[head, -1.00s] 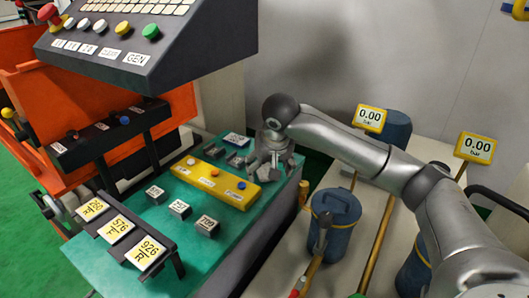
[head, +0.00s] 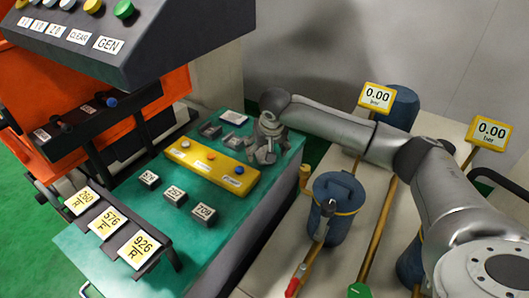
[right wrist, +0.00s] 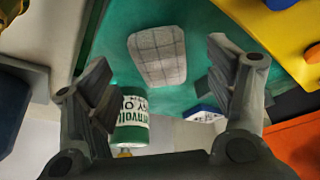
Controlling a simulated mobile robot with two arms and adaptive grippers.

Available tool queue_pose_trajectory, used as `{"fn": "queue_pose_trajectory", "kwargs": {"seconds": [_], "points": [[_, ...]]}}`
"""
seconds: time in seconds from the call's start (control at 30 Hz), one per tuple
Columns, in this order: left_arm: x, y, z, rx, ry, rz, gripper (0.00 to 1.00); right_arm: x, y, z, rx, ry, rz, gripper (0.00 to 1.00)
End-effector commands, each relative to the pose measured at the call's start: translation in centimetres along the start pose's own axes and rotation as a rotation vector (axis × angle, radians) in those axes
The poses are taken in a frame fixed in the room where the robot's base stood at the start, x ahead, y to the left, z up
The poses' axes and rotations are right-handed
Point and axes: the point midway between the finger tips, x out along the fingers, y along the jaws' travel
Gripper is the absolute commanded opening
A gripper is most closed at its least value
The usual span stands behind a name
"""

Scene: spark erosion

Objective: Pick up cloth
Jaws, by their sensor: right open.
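The cloth (right wrist: 158,57), a pale grey checked pad with rounded corners, lies on the green worktop in the right wrist view. It shows ahead of and between the two spread fingers of my right gripper (right wrist: 165,85), and no finger is seen touching it. In the head view my right gripper (head: 264,154) hangs over the far right part of the green worktop (head: 115,255), beside the end of the yellow button bar. I cannot make out the cloth there; the gripper may cover it. My left gripper is not in view.
The yellow bar (head: 210,168) and several small grey blocks (head: 205,214) stand on the worktop. A green and white can (right wrist: 131,125) shows by one finger in the wrist view. A blue tank (head: 339,200) and gauges (head: 491,131) stand right; a control console (head: 100,38) overhangs left.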

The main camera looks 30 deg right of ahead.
Motion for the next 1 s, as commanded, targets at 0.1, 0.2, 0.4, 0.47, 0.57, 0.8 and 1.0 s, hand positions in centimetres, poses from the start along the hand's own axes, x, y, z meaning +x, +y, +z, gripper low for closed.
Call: {"fn": "queue_pose_trajectory", "kwargs": {"seconds": [0.1,0.2,0.4,0.47,0.57,0.8,1.0], "points": [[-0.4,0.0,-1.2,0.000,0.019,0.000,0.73,1.6,0.0,0.0,0.000,-0.002,0.000,0.77],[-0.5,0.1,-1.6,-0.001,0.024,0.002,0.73,2.3,0.1,0.0,0.000,-0.001,0.000,0.77],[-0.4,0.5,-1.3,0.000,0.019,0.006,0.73,2.5,0.0,0.0,-0.001,0.001,0.000,0.77],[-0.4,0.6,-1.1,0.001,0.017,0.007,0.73,2.5,0.0,0.0,-0.001,0.000,0.000,0.73],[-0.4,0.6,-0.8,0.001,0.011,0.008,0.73,2.5,0.0,0.0,-0.001,0.000,0.000,0.60],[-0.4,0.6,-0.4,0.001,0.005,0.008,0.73,2.4,0.1,0.0,-0.001,0.000,0.000,0.31],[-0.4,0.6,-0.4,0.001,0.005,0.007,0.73,2.4,0.1,0.0,-0.001,0.001,0.000,0.28]]}}
